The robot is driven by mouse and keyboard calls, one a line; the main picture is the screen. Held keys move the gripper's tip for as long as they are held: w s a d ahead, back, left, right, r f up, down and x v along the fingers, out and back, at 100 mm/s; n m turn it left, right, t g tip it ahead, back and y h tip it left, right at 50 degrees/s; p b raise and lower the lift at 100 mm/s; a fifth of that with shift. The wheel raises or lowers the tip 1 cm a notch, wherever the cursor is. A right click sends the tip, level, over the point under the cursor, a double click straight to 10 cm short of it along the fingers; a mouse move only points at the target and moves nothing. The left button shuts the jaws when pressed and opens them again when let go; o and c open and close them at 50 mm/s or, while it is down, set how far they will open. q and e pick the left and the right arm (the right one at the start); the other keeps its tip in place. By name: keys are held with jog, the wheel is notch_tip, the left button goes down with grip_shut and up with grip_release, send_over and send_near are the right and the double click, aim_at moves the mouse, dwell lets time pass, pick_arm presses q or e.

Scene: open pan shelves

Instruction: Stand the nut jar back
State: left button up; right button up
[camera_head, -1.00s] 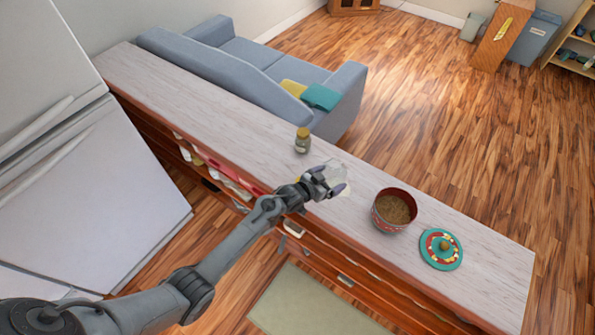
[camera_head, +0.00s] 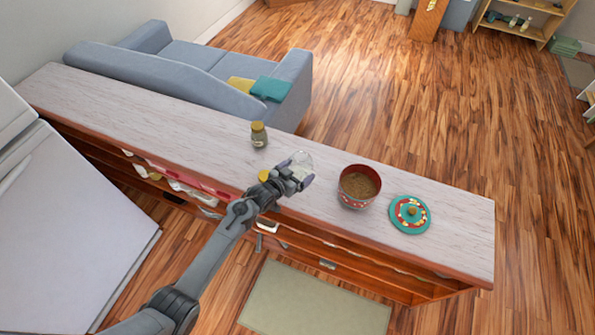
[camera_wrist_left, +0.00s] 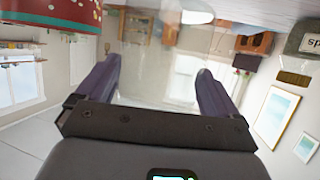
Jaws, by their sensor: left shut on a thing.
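My left gripper (camera_head: 298,180) reaches over the shelf counter and is shut on a clear glass jar (camera_head: 301,160), which I take as the nut jar. The jar's see-through wall shows beyond the fingers; its lower part is hidden by the hand, and I cannot tell its exact tilt. In the left wrist view the fingers (camera_wrist_left: 160,85) stand on both sides of clear glass. A yellow round piece (camera_head: 264,175) shows just left of the hand; I cannot tell whether it is joined to the jar. My right gripper is not in view.
A red pot (camera_head: 356,201) with brown contents stands open to the right, close to the hand. Its teal patterned lid (camera_head: 402,223) lies beyond it. A small spice jar (camera_head: 259,139) stands at the back left. The counter's left part (camera_head: 150,110) is clear.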

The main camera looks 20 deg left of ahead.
pick_arm(q)
jog(key=shift+f+b, duration=1.5)
jog(key=shift+f, duration=0.5)
jog(key=shift+f+b, duration=0.3)
jog(key=shift+f, duration=0.15)
jog(key=shift+f+b, duration=0.35)
jog(key=shift+f, duration=0.3)
dwell(0.4)
jog(key=o, duration=1.7)
jog(key=shift+c, duration=0.2)
jog(key=shift+f, duration=0.1)
